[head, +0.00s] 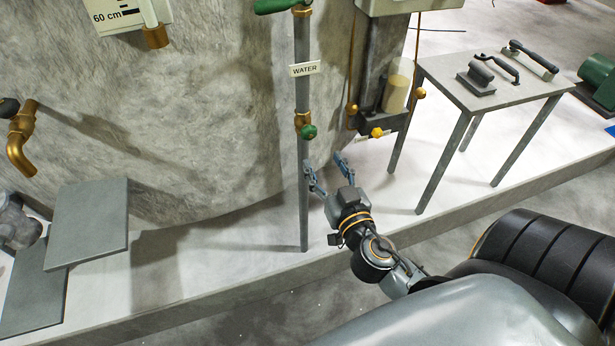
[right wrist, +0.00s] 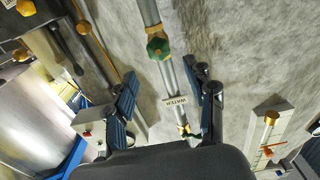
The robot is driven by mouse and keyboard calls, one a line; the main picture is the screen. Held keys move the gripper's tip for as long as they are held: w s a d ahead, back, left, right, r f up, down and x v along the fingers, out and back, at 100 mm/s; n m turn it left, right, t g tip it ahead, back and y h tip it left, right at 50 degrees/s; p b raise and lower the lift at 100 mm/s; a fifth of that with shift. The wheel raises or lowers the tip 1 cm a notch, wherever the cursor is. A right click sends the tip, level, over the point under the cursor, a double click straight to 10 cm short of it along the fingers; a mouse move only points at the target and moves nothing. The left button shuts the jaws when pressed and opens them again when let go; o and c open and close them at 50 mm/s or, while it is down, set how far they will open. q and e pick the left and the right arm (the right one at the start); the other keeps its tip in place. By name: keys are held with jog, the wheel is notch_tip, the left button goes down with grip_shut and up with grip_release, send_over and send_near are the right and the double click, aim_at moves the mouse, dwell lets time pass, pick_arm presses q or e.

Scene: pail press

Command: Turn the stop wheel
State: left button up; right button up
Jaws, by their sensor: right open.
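A small green wheel (head: 308,132) sits on a brass valve on the upright grey pipe (head: 304,195) marked WATER. It also shows in the right wrist view (right wrist: 158,47), above the gap between the fingers. My right gripper (head: 325,164) is open and empty, a little below and to the right of the green wheel in the head view, with no clear contact. In the right wrist view its two fingers (right wrist: 165,82) stand wide apart on either side of the pipe's image. My left gripper is not clearly in view.
A yellow knob (head: 377,132) sits under a sight-glass fixture (head: 398,88) to the right. A green lever (head: 275,6) is higher on the pipe. A small table (head: 510,92) holding tools stands further right. A brass spout (head: 20,150) is at left.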

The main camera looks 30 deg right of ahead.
aim_at(311, 137)
jog(key=x, duration=0.1)
jog(key=p+x, duration=0.1)
jog(key=x, duration=0.1)
jog(key=shift+w+d+r+p, duration=0.2)
jog(key=shift+d+r+p, duration=0.05)
jog(key=shift+d+p, duration=0.15)
jog(key=p+x, duration=0.1)
jog(key=x, duration=0.1)
jog(key=p+x, duration=0.1)
jog(key=x, duration=0.2)
jog(key=shift+w+a+f, duration=0.15)
jog(key=shift+w+f, duration=0.05)
jog(key=shift+w, duration=0.15)
jog(key=shift+c, duration=0.4)
jog(key=shift+f, duration=0.1)
jog(key=c, duration=0.6)
pick_arm(q)
jog(key=r, duration=0.2)
jog(key=d+r, duration=0.1)
jog(key=r, duration=0.1)
jog(key=shift+w, duration=0.1)
